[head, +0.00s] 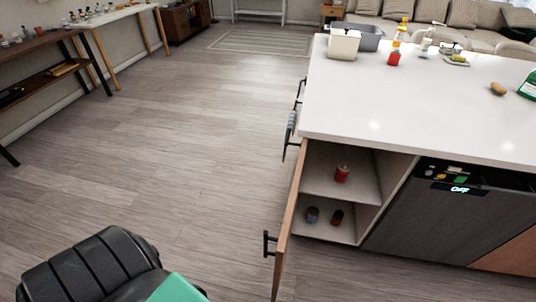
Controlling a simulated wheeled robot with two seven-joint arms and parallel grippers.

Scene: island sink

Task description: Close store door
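The store door (287,226) is a wooden cabinet door at the left end of the white-topped island. It stands open, swung out towards me and seen nearly edge-on. Its dark bar handle (266,243) sticks out on the left side. The open cabinet (325,195) shows two levels. A red can-like item (342,173) stands on the upper shelf. A blue-grey item (312,215) and a dark red item (337,217) are on the lower level. Neither of my grippers can be made out in the head view.
A dark dishwasher (430,215) is right of the cabinet. The island countertop (420,100) carries a white container (343,44), a grey bin (368,38) and bottles. More dark handles (292,140) jut from the island's left side. The wooden floor (180,140) left of the door is clear.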

